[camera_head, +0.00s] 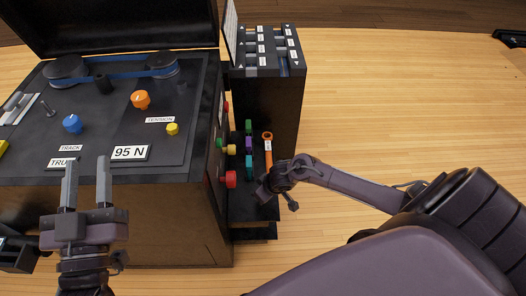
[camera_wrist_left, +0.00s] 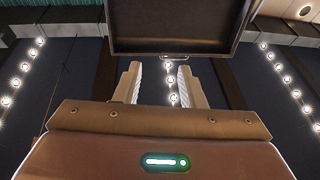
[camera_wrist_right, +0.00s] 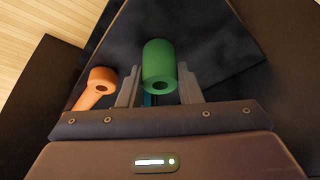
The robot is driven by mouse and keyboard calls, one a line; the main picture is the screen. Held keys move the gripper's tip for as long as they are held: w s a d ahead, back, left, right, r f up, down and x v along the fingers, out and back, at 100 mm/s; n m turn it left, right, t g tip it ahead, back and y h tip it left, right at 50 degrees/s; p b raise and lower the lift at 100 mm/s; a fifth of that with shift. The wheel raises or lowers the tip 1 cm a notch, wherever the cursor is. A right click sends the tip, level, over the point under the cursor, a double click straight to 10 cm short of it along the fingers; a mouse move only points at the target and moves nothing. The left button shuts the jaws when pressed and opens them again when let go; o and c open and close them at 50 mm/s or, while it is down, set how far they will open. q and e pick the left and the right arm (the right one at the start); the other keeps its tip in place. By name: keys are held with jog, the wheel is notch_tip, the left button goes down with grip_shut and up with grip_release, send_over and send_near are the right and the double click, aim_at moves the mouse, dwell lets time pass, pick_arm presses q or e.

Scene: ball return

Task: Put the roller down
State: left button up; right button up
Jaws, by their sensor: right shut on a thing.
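My right gripper (camera_wrist_right: 160,85) is shut on a green roller (camera_wrist_right: 159,65) in the right wrist view. The roller stands between the two fingers with its hollow end facing the camera. A small bit of teal (camera_wrist_right: 147,100) shows below it. In the head view a green roller (camera_head: 248,127), a purple roller (camera_head: 248,143) and a teal roller (camera_head: 249,160) form a row on the dark shelf beside the machine. My right wrist is just right of this shelf, and its fingers are hard to make out there. My left gripper (camera_head: 87,180) is open and empty before the machine.
An orange tool (camera_head: 267,145) with a ring end lies close to my right gripper. A dark labelled rack (camera_head: 265,60) stands behind the shelf.

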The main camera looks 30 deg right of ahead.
jog(key=shift+f, duration=0.15)
jog(key=o, duration=1)
